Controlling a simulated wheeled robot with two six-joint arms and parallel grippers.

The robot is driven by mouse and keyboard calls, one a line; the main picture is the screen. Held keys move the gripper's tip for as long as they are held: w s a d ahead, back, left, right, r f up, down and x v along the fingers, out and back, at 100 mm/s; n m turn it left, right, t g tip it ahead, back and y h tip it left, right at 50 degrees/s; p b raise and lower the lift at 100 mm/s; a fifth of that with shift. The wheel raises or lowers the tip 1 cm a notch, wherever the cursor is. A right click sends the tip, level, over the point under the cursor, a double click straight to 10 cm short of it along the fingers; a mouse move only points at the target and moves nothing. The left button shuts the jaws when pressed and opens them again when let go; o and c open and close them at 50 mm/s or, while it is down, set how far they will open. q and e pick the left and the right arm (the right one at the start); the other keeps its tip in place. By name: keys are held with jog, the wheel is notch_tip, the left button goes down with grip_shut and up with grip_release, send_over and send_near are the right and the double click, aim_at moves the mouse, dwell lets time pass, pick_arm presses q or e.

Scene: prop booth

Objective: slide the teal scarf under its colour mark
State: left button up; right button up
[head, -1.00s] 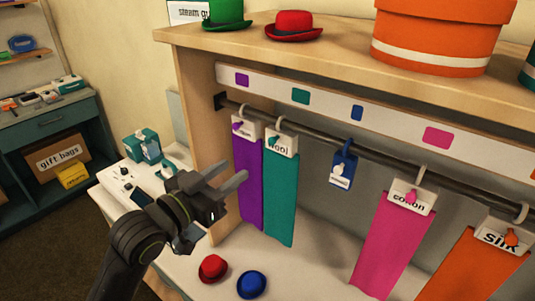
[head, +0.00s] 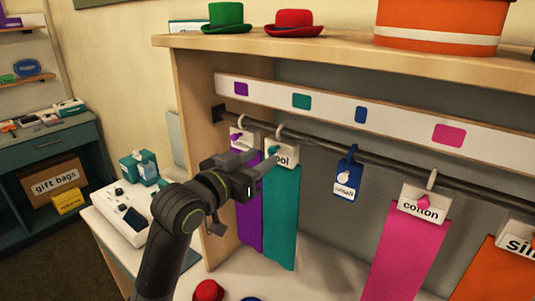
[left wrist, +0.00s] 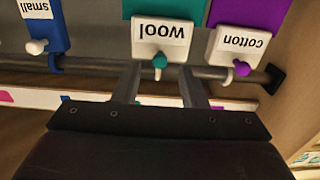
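The teal scarf (head: 282,220) hangs from the rail on a white hanger marked "wool" (head: 284,156), close beside the purple scarf (head: 249,222). Its hook sits left of the teal colour mark (head: 301,101) on the white strip above. My left gripper (head: 268,168) is at the teal hanger in the head view. In the left wrist view, its two fingers (left wrist: 160,80) are apart, one to each side of the wool hanger (left wrist: 161,41) and its teal peg. I cannot tell whether they touch it. My right gripper is not in view.
The rail (head: 395,168) also holds a small blue tag (head: 346,178), a pink scarf (head: 407,250) and an orange scarf (head: 485,270). There is free rail between the teal hanger and the blue tag. Hats stand on the shelf above; more lie below.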

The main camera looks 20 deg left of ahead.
aim_at(270, 152)
pick_arm(q)
jog(key=shift+p+x, duration=0.3)
jog(key=shift+x, duration=1.5)
grip_shut()
